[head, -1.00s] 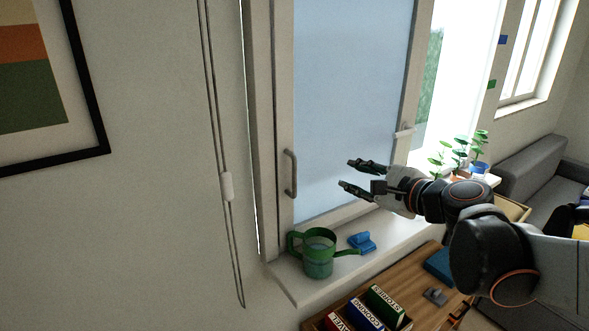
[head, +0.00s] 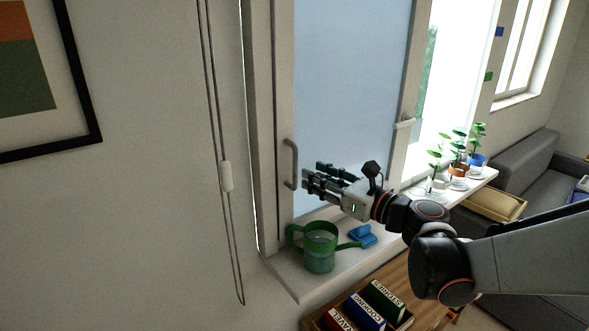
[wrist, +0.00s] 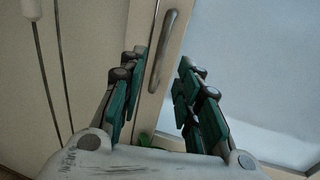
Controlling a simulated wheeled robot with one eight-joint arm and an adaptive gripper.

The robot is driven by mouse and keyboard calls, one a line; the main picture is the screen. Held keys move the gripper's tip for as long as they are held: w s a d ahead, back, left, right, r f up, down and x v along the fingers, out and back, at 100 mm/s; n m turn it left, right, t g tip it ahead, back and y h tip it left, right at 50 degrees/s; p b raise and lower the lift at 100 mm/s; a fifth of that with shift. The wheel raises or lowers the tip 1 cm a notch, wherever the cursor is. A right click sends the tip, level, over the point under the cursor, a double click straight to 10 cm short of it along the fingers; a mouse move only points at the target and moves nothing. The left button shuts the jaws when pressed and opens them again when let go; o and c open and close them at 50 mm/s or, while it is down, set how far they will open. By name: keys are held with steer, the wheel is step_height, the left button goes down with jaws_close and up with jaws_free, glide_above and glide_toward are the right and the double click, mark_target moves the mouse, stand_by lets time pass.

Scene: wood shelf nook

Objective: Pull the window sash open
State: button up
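The window sash (head: 345,110) has a pale frame and a bluish frosted pane. A grey bar handle (head: 291,164) stands upright on the left stile of the sash. In the wrist view the handle (wrist: 163,50) shows between my finger lines, beyond the fingertips. My gripper (head: 309,182) is just right of the handle in the head view, fingers pointing left. In the wrist view my gripper (wrist: 158,72) has its two fingers spread apart with nothing between them. I cannot tell the exact gap to the handle.
A green watering can (head: 320,248) and a blue object (head: 361,236) stand on the sill (head: 290,277) below my gripper. A blind cord (head: 226,177) hangs at left. Potted plants (head: 459,170) stand to the right. Several books (head: 363,312) sit below.

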steer(key=b+x, duration=0.1)
steer(key=x, duration=0.6)
steer(key=shift+w+a, duration=0.3)
steer(key=shift+a, duration=0.05)
jaws_close()
